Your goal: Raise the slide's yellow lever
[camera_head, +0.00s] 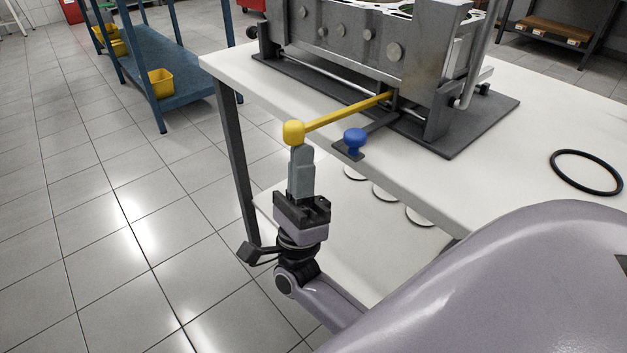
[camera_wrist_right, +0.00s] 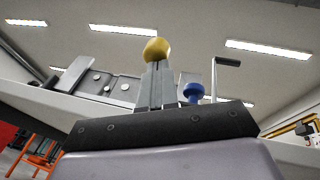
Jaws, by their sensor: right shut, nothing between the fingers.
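The yellow lever (camera_head: 345,112) sticks out from the metal slide fixture (camera_head: 370,50) over the table's front edge and ends in a round yellow knob. My right gripper (camera_head: 301,150) is shut and points up, with its fingertips just under the knob, touching it or nearly so. In the right wrist view the knob (camera_wrist_right: 156,50) shows right above the closed fingers (camera_wrist_right: 157,75). Nothing is between the fingers. A blue knob (camera_head: 355,139) on a dark flat bar stands to the right of the gripper. My left gripper is not in view.
The white table (camera_head: 480,195) carries the fixture on a dark base plate (camera_head: 500,105). A black ring (camera_head: 586,172) lies at the table's right. Pale discs (camera_head: 385,193) lie on the lower shelf. A blue rack (camera_head: 160,60) with yellow bins stands behind left, with open floor before it.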

